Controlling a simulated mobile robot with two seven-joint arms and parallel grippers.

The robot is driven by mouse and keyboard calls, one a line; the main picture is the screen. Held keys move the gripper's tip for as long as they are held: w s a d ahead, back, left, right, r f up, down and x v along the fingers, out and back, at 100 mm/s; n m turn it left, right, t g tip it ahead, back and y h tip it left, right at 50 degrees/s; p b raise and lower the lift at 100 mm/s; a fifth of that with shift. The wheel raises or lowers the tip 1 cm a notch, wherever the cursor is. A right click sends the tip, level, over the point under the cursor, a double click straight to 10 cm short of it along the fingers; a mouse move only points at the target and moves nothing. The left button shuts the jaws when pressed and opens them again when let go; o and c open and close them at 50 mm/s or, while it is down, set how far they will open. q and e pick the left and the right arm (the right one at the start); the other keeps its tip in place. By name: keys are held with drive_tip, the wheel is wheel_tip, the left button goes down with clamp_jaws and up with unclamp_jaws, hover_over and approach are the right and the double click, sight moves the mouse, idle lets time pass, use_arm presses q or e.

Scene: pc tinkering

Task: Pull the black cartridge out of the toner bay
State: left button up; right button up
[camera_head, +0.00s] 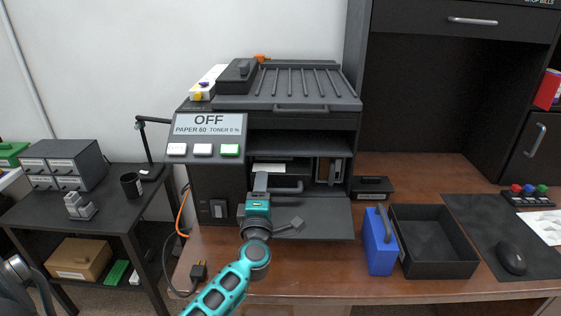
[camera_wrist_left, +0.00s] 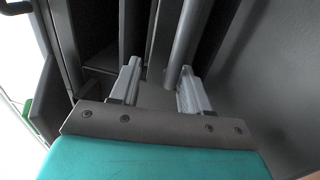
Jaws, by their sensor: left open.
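The dark printer (camera_head: 305,122) stands on the desk with its front flap (camera_head: 318,225) folded down and its inside open. A dark handle bar (camera_head: 290,187) shows low in the opening, beside my gripper. I cannot tell for sure whether it belongs to the black cartridge, whose body is hidden in shadow and behind my arm. My left gripper (camera_head: 261,183) reaches into the opening, open and empty. In the left wrist view its fingers (camera_wrist_left: 156,88) are spread, with a grey round bar (camera_wrist_left: 184,42) just ahead, near the right finger. Contact is unclear. My right gripper is out of view.
The printer's display (camera_head: 208,124) reads OFF, PAPER 60, TONER 0 %. A black labelled box (camera_head: 373,187) sits right of the printer. A blue box (camera_head: 379,243) and an empty black tray (camera_head: 433,264) stand further right. An unplugged plug (camera_head: 198,270) lies at the desk's left.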

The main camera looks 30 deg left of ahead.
use_arm(q)
drive_tip(key=p+v, duration=0.1)
drive_tip(key=v, duration=0.7)
idle(0.4)
